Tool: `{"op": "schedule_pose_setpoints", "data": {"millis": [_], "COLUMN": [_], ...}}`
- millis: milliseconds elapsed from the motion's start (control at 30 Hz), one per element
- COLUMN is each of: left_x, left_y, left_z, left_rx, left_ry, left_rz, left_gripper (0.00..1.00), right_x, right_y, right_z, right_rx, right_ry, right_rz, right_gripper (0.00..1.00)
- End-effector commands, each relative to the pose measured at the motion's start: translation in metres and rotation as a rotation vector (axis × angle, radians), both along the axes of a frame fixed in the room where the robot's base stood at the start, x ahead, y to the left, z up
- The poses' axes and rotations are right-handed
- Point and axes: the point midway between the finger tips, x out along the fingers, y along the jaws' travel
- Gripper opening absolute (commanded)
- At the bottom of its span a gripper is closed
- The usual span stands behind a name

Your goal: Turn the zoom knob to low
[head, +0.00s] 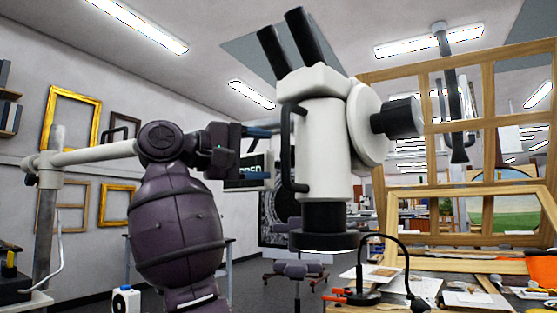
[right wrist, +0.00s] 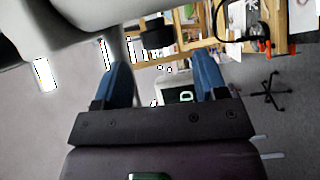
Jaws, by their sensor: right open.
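A white microscope head (head: 325,150) fills the middle of the head view, with two black eyepieces on top and a black ring at its lower end. A black knob (head: 398,118) sticks out to the right from its round white disc; I cannot tell for sure that it is the zoom knob. My right gripper (head: 268,127) is at the left of the head, near the black curved handle (head: 287,150). In the right wrist view its blue fingers (right wrist: 163,80) are apart with nothing held between them. A pale rounded body (right wrist: 70,25) shows at upper left there. My left gripper is not in view.
A white horizontal bar (head: 95,153) on a post stands at the left, passing behind my arm. A wooden frame rack (head: 480,70) stands at the right. A black bent lamp (head: 385,265) stands on the cluttered bench at lower right.

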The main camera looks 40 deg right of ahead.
Motion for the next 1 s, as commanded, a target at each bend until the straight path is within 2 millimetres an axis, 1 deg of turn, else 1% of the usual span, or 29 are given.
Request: {"op": "schedule_pose_setpoints", "data": {"millis": [33,100,300,433,667,700,867,1000], "left_x": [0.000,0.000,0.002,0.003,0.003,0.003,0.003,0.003], "left_y": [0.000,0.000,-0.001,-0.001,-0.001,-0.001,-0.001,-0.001], "left_z": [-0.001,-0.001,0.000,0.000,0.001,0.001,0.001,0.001], "left_rx": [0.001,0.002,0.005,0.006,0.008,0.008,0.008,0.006], "left_ry": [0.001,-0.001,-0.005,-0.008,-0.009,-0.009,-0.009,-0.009], "left_rz": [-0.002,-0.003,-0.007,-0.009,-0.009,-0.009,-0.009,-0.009], "left_gripper": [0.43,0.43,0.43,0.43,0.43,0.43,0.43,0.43], "right_x": [-0.001,-0.005,-0.010,-0.011,-0.012,-0.012,-0.012,-0.011], "right_y": [-0.009,-0.018,-0.036,-0.040,-0.040,-0.040,-0.040,-0.040], "right_z": [-0.002,-0.002,0.000,0.000,0.001,0.001,0.001,0.000], "right_rx": [-0.001,0.000,0.000,0.000,0.000,0.000,0.000,0.000], "right_ry": [0.001,0.001,0.001,0.001,0.001,0.001,0.001,0.001], "right_rz": [-0.002,-0.003,-0.001,0.001,0.001,0.001,0.001,0.000], "right_gripper": [0.66,0.66,0.66,0.66,0.66,0.64,0.40,0.18]}}
